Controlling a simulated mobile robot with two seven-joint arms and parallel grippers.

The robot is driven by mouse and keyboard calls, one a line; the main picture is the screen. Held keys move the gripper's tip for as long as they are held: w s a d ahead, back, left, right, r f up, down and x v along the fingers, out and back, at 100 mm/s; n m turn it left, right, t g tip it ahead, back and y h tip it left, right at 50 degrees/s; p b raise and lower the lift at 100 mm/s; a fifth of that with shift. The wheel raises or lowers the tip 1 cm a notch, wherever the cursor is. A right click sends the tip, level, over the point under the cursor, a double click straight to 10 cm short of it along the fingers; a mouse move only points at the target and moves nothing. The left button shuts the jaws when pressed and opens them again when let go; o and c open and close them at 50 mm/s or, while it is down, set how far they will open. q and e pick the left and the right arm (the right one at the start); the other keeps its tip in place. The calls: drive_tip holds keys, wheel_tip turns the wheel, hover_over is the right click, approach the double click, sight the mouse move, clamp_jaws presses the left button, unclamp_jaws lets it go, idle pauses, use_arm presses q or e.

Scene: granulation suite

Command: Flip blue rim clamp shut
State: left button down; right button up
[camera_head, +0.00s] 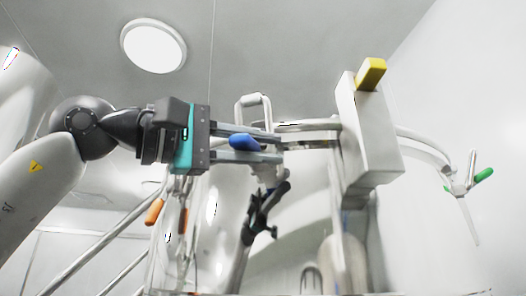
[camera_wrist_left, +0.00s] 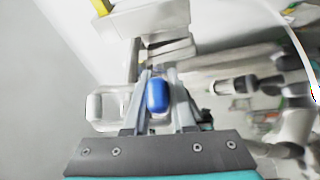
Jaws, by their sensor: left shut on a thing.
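The blue rim clamp (camera_head: 243,143) shows as a rounded blue handle at the rim, near the middle of the head view. My left gripper (camera_head: 281,148) reaches in from the left, its two fingers level, one above and one below the handle. In the left wrist view the blue clamp (camera_wrist_left: 157,95) lies between the two fingers of the left gripper (camera_wrist_left: 158,72). The gripper is shut on it. The clamp's hinge and latch are hidden behind the fingers.
A pale box-shaped housing (camera_head: 368,130) with a yellow handle (camera_head: 371,73) stands just right of the fingertips. A green-handled clamp (camera_head: 483,175) is farther right. Orange handles (camera_head: 155,211) hang below my left wrist. A dark jointed part (camera_head: 262,212) is below the fingers.

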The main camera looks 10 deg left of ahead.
use_arm(q)
drive_tip(key=shift+r, duration=0.1)
idle(0.3)
drive_tip(key=c, duration=1.1)
unclamp_jaws()
drive_tip(key=shift+c, duration=0.2)
drive_tip(key=o, duration=0.4)
drive_tip(key=shift+s+a+f, duration=0.2)
drive_tip(key=shift+s+a, duration=0.05)
drive_tip(key=shift+a, duration=0.25)
drive_tip(key=b+v, duration=0.1)
drive_tip(key=v, duration=0.5)
drive_tip(key=shift+s+a+b, duration=0.2)
drive_tip(key=shift+b, duration=0.15)
drive_tip(key=shift+c, duration=0.2)
